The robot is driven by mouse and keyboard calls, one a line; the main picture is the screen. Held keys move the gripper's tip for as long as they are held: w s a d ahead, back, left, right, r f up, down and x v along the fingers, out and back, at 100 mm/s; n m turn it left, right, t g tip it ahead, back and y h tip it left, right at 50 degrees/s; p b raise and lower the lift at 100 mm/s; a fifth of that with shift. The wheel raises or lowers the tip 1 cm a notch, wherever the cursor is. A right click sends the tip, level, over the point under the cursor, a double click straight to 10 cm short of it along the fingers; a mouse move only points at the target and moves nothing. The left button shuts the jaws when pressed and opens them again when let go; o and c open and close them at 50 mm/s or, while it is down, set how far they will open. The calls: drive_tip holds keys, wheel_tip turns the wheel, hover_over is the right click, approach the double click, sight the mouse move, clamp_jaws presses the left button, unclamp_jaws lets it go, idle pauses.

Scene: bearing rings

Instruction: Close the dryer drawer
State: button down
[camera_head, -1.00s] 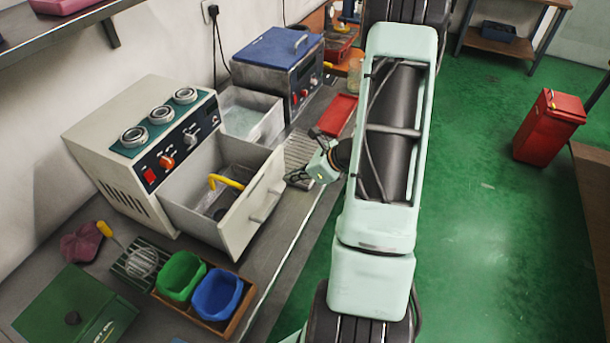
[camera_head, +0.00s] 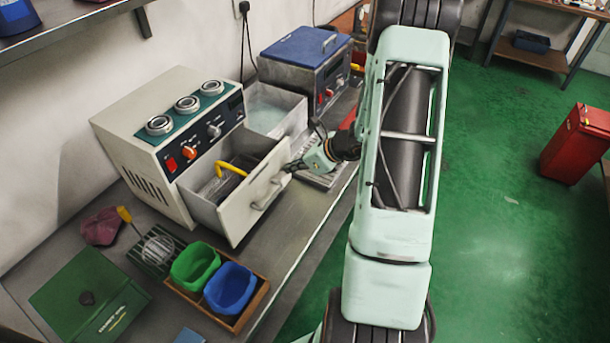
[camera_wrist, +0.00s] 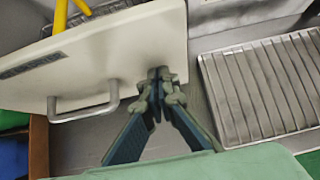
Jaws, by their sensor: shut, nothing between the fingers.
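The dryer (camera_head: 130,135) is a cream box with three round dials on top, standing at the left on the bench. Its drawer (camera_head: 240,212) is partly open, holding a yellow-handled basket (camera_head: 230,167). The drawer front's handle (camera_head: 270,192) faces right; in the wrist view the handle (camera_wrist: 82,110) is left of the fingers. My gripper (camera_head: 290,168) is shut and empty at the far end of the drawer front. In the wrist view its fingertips (camera_wrist: 160,76) appear to touch the front panel (camera_wrist: 110,60), right of the handle.
An open bath (camera_head: 272,115) and a blue-lidded machine (camera_head: 305,65) stand behind the dryer. A ribbed tray (camera_wrist: 265,85) lies right of the fingers. Green (camera_head: 194,266) and blue (camera_head: 230,288) bins sit in a wooden tray nearer the camera.

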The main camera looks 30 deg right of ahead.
sight(251, 149)
drive_tip(key=w+a, duration=0.2)
drive_tip(key=w, duration=0.2)
drive_tip(key=w+a, duration=0.3)
drive_tip(key=w, duration=0.1)
drive_tip(key=w+a+b, duration=0.1)
drive_tip(key=w+a, duration=0.2)
drive_tip(key=shift+w, duration=0.4)
drive_tip(key=shift+w+r, duration=0.1)
drive_tip(key=shift+w+a+r, duration=0.1)
drive_tip(key=shift+a, duration=0.05)
